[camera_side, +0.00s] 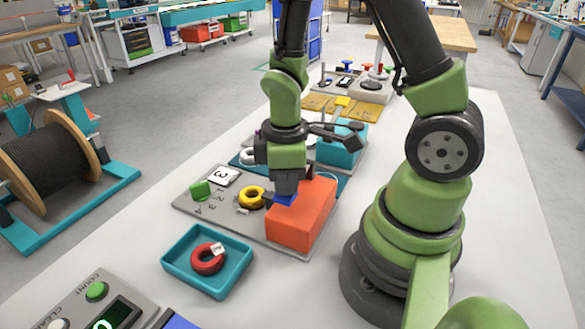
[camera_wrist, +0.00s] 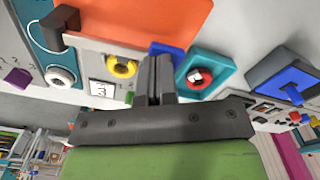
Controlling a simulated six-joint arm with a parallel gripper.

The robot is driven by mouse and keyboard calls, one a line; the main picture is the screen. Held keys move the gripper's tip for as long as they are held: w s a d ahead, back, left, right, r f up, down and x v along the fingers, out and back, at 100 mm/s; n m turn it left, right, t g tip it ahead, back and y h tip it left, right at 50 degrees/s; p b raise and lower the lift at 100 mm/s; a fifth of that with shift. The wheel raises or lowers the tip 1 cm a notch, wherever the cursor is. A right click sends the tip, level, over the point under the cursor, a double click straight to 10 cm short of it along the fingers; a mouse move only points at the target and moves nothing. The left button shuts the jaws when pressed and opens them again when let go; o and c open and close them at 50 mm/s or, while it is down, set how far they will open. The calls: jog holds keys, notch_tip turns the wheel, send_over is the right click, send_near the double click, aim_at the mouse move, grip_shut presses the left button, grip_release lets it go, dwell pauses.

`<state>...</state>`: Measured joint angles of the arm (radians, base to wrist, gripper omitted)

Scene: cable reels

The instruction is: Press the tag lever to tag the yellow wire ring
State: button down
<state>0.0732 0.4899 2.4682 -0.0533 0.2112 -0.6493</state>
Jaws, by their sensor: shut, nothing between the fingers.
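The yellow wire ring (camera_side: 251,198) lies on the grey board, just left of the orange box (camera_side: 302,215). It also shows in the wrist view (camera_wrist: 121,68). A blue lever (camera_side: 284,199) juts from the left side of the orange box, close to the ring; in the wrist view it is partly behind my fingers (camera_wrist: 163,49). My gripper (camera_side: 284,192) points down and is shut and empty, with its tips right at the blue lever. I cannot tell whether they touch it or how far it is pressed.
A teal tray (camera_side: 178,267) in front holds a red ring (camera_side: 207,259) with a white tag. A green block (camera_side: 201,190) and a card marked 3 (camera_side: 222,176) are left of the yellow ring. A counter with a green button (camera_side: 97,290) stands at front left.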

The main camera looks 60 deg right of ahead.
jog(key=shift+f, duration=0.75)
jog(key=shift+r, duration=0.1)
notch_tip(320, 180, up, 12)
dwell(1.0)
